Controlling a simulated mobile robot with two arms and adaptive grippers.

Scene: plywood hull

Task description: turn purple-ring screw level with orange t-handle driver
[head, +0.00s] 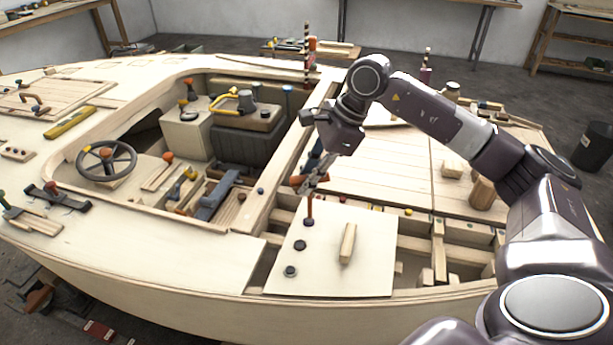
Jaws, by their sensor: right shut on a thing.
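My right gripper (312,184) is shut on the orange T-handle driver (309,207), above a pale plywood panel (335,275) in the hull. The driver's orange shaft points down, nearly upright, and its tip is at or just above the far dark screw (308,222). I cannot tell if it is seated. Two more dark screws, a middle one (300,245) and a near one (290,271), are on the panel toward the front. The ring colours are too small to tell, so I cannot pick out the purple one. My left gripper is out of view.
A pale wooden block (347,243) lies on the panel right of the screws. Open hull framing (415,245) is to the right of the panel. The cockpit, with a blue clamp-like tool (215,195) and a steering wheel (106,160), lies to the left.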

